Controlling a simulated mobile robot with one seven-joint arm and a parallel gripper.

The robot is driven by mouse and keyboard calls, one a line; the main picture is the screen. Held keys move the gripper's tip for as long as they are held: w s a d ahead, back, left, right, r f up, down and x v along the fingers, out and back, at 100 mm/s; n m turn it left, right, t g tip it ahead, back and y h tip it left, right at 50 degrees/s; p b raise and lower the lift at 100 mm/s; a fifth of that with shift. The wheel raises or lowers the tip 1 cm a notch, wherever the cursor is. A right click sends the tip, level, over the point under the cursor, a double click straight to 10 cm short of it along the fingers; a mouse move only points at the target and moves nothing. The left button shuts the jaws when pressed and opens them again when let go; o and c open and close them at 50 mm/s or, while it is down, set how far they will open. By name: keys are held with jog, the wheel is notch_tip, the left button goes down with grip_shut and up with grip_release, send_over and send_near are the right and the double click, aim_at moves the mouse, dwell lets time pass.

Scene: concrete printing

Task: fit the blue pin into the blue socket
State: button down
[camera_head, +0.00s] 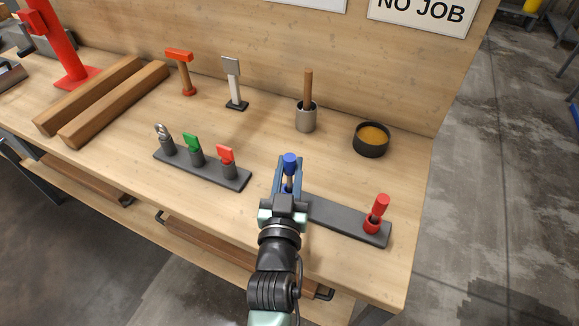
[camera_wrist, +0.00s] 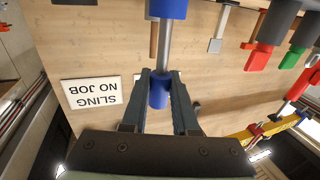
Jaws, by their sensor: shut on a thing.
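My gripper (camera_head: 290,166) is shut on the blue head of the blue pin (camera_head: 290,158). In the wrist view, the pin's blue head (camera_wrist: 158,92) sits between the fingertips, and its metal shaft runs to the blue socket (camera_wrist: 167,8) at the top edge. The shaft meets the socket's rim in that picture; how deep it sits, if at all, I cannot tell. In the head view the pin looks about upright over the left end of a dark plate (camera_head: 335,214), where my gripper mostly hides the blue socket.
A red pin (camera_head: 380,204) stands tilted in a red socket on the plate's right end. A rack (camera_head: 203,170) with a metal, a green and a red piece is to the left. A grey cup (camera_head: 306,118) and a dark bowl (camera_head: 371,142) stand behind. The bench's right edge is near.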

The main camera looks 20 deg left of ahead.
jog(key=shift+f+b, duration=0.6)
jog(key=shift+f, duration=0.1)
jog(key=shift+f, duration=0.15)
jog(key=shift+r+p, duration=1.3)
jog(key=shift+r, duration=0.25)
jog(key=shift+f, duration=0.25)
jog(key=shift+f+b, duration=1.25)
jog(key=shift+b, duration=0.2)
jog(key=shift+r, duration=0.2)
jog(key=shift+r+p, duration=1.35)
jog(key=shift+p, duration=0.05)
